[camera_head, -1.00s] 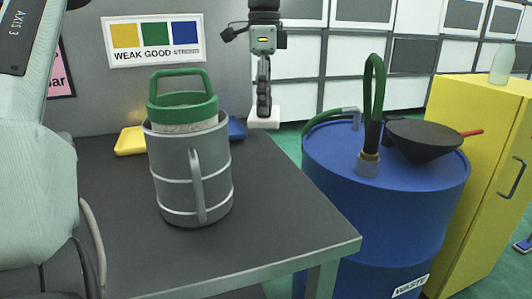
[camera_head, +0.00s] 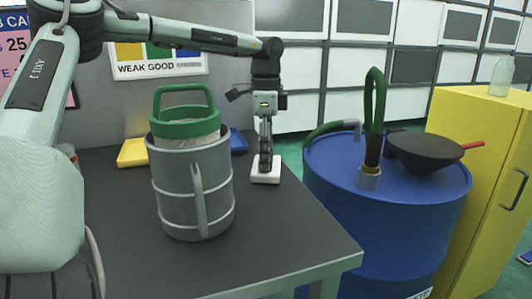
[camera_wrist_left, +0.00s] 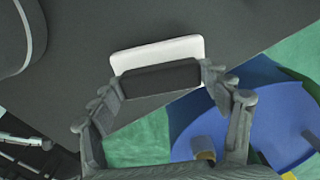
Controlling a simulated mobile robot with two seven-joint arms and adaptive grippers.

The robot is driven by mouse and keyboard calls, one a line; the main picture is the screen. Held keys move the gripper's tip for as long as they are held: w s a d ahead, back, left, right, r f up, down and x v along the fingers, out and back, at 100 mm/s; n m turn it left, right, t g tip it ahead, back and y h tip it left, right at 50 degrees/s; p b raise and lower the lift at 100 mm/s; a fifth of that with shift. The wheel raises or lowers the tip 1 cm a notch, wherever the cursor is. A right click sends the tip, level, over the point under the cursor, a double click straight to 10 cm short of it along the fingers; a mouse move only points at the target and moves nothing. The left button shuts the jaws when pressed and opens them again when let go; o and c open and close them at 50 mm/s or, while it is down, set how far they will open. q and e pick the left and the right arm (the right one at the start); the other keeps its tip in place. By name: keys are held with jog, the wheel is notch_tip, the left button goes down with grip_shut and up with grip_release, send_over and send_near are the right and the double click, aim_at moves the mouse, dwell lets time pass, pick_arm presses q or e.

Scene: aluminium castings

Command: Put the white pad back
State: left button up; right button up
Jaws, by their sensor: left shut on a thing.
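The white pad (camera_head: 265,176) is at the table's right side, under my left gripper (camera_head: 265,160). In the left wrist view the white pad (camera_wrist_left: 157,52) has a dark block along one side, between the two fingertips. The gripper is shut on the pad and points down. The pad looks level, at or just above the dark tabletop; I cannot tell whether it touches. A yellow pad (camera_head: 133,153) and a blue pad (camera_head: 238,141) lie at the back of the table, the blue one partly hidden by the jug. My right gripper is not in view.
A grey jug (camera_head: 180,195) with a green-handled insert (camera_head: 185,128) stands left of the pad. The table edge (camera_head: 335,262) is close on the right. Beyond it stand a blue drum (camera_head: 385,215) with a hose and dark funnel (camera_head: 425,150), and a yellow cabinet (camera_head: 480,150).

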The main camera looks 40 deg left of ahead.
pick_arm(q)
jog(key=shift+f, duration=0.1)
jog(key=o, duration=1.2)
notch_tip(320, 180, up, 12)
jog(key=shift+r, duration=0.1)
